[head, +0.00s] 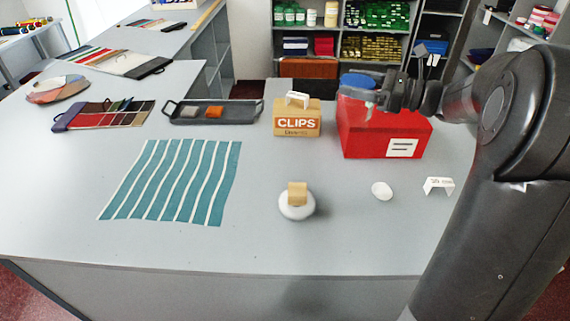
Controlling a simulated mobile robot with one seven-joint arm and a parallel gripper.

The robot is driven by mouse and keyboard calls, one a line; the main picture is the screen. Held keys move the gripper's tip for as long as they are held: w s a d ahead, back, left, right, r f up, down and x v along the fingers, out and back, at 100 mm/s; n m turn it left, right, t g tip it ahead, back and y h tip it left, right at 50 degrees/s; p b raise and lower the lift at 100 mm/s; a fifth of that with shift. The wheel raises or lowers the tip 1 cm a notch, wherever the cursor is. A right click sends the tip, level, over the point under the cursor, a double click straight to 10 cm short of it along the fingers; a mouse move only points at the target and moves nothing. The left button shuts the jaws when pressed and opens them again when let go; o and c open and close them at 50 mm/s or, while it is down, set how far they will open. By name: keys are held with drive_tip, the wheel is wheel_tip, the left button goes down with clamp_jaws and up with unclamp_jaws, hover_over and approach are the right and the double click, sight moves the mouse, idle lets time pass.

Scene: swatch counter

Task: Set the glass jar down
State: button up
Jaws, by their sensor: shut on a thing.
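My gripper (376,97) is at the upper right, in front of and above the red box (382,130). It is shut on what looks like the glass jar, a see-through body under a blue rounded top (357,81). The jar's clear sides are hard to make out against the red box behind. I cannot tell how far its base is above the counter. The grey counter (260,160) lies below.
A CLIPS box (297,122) stands left of the red box. A white round piece with a wooden block (297,203), a white disc (382,191) and a folded card (438,186) are nearer. A striped teal cloth (175,182) and dark tray (212,111) lie left.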

sight(338, 105)
drive_tip(key=a+f+g, duration=0.1)
drive_tip(key=a, duration=0.1)
drive_tip(key=a+f+n+g, duration=0.1)
drive_tip(key=a+f, duration=0.1)
drive_tip(key=a+f+y, duration=0.1)
drive_tip(key=a+f, duration=0.1)
drive_tip(key=shift+s+a+f+n+g, duration=0.15)
drive_tip(key=shift+n+g, duration=0.25)
drive_tip(key=w+a+f, duration=0.2)
drive_tip(key=a+f, duration=0.8)
drive_tip(key=shift+w+a+f, duration=0.3)
drive_tip(key=shift+w+f, duration=0.05)
drive_tip(key=shift+w, duration=0.05)
drive_tip(key=shift+f, duration=0.15)
drive_tip(key=o, duration=1.6)
